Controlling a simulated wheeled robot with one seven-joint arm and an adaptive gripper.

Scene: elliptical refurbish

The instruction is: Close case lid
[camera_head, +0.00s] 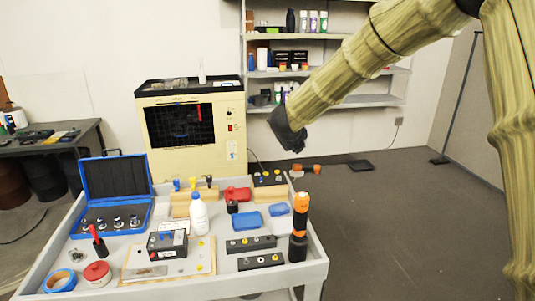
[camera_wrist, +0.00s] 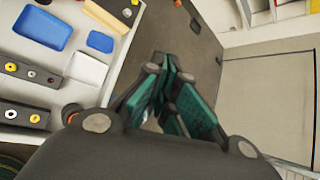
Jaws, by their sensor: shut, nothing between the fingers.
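The blue case (camera_head: 113,190) stands open at the left back of the table in the head view. Its lid (camera_head: 115,176) is raised about upright, with dark lining facing the front. Its base (camera_head: 112,218) holds several shiny metal pieces. My gripper (camera_head: 297,148) is up in the air above and beyond the table's right back corner, well to the right of the case and apart from it. The wrist view shows the gripper's fingers (camera_wrist: 172,95) shut with nothing held. The case does not show in the wrist view.
The table (camera_head: 316,262) also carries a white bottle (camera_head: 198,215), an orange and black flashlight (camera_head: 299,228), a red-handled tool (camera_head: 98,242), blue tape (camera_head: 60,281) and blue trays (camera_head: 247,221). A cream machine (camera_head: 190,125) stands behind. Floor to the right is mostly clear.

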